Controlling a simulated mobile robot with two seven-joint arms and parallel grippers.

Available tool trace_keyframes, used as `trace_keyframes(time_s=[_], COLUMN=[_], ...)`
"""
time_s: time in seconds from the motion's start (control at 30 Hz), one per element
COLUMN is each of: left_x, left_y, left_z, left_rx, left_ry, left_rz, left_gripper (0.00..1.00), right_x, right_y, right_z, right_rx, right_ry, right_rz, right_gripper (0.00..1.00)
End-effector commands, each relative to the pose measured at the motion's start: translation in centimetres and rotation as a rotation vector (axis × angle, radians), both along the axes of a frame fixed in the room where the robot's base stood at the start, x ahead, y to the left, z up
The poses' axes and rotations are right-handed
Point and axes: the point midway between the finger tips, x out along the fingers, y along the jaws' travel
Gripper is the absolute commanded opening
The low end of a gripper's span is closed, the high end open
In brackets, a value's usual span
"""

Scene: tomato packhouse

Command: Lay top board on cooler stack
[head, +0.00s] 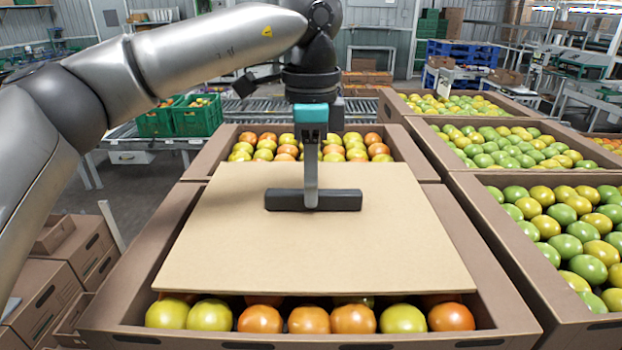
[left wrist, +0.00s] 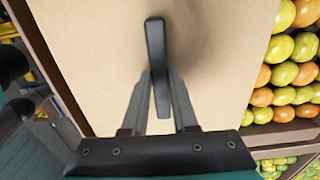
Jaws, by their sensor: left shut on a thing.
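The top board (head: 250,240) is a flat tan sheet with a dark bar handle (head: 340,200) across its middle. It lies over the near open crate (head: 200,335) of red, orange and yellow-green tomatoes, whose rows show in front of and behind it. I cannot tell whether it rests on the crate or hangs just above. My left gripper (head: 311,195) points down and is shut on the handle. In the left wrist view the fingers (left wrist: 160,105) close around the handle (left wrist: 155,45), with the board (left wrist: 90,50) beneath. My right gripper is not in view.
More open crates (head: 530,205) of green and yellow tomatoes stand close on the right. Green crates (head: 185,117) sit on a table at the back left, before a roller conveyor (head: 262,110). Brown cartons (head: 75,250) are stacked at the left, with grey floor (head: 135,185) beyond.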

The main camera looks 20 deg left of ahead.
Motion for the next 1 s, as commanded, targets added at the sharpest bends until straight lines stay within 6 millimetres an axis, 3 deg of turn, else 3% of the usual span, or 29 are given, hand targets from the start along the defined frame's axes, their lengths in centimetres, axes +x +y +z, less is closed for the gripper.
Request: trace_keyframes(time_s=[0.37,0.4,0.63,1.0], left_x=[0.02,0.01,0.01,0.01], left_y=[0.00,0.00,0.00,0.00], left_z=[-0.57,-0.52,-0.44,0.03], left_rx=[0.000,0.000,0.000,0.000], left_ry=[-0.002,-0.001,-0.001,-0.001], left_rz=[0.000,0.000,0.000,0.000], left_gripper=[0.00,0.30,0.56,0.57], right_x=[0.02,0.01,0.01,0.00], right_y=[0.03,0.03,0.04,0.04], right_z=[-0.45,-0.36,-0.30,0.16], right_rx=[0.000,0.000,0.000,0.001], right_ry=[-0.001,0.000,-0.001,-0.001], right_rz=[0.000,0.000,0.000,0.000], right_gripper=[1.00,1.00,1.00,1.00])
